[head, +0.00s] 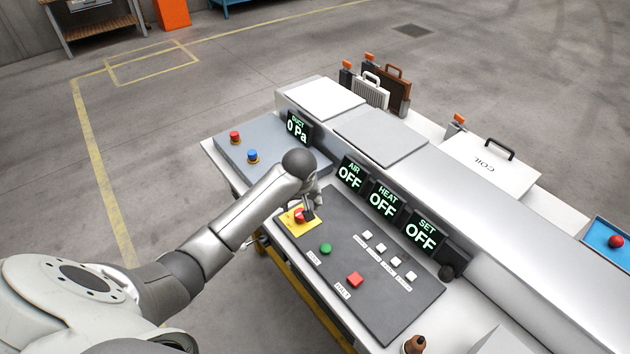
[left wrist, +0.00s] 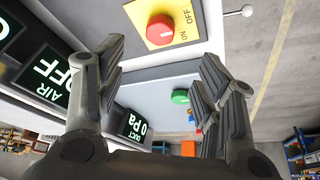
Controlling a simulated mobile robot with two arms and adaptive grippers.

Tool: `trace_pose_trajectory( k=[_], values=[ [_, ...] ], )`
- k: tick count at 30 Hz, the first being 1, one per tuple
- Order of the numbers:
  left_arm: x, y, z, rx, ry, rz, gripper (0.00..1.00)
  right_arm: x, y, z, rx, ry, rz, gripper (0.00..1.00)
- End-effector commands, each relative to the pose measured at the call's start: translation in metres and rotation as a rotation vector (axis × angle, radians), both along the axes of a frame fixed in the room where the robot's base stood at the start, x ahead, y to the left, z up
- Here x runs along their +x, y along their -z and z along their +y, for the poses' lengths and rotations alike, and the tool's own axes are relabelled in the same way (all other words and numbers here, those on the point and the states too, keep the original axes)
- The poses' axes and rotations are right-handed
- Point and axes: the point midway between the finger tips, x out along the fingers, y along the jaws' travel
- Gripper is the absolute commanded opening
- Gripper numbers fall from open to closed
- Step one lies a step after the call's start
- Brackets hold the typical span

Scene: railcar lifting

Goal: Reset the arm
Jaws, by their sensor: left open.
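My left gripper (head: 308,203) is over the near-left end of the dark control panel (head: 335,238), close to a red button (head: 299,215) on a yellow plate (head: 297,231). In the left wrist view its fingers (left wrist: 163,60) are spread, with nothing between them. That view shows the red button (left wrist: 160,29) on the yellow plate (left wrist: 184,14) marked ON and OFF, beyond the fingers and apart from them. My right gripper is in neither view.
Displays read DUCT 0 Pa (head: 297,127), AIR OFF (head: 351,174), HEAT OFF (head: 383,200) and SET OFF (head: 422,232). The floor at left is clear.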

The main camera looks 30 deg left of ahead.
Motion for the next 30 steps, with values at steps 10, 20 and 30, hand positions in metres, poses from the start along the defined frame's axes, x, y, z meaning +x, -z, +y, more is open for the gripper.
trace_pose_trajectory(
  k=[10,20,30],
  values=[
    [-0.020,0.013,-0.021,-0.003,0.075,0.019,0.62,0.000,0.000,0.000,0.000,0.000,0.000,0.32],
    [-0.159,0.043,-0.111,-0.017,0.480,0.075,0.62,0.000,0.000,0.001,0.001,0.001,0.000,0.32],
    [-0.253,0.020,-0.138,-0.008,0.680,0.083,0.62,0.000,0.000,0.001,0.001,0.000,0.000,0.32]
  ],
)
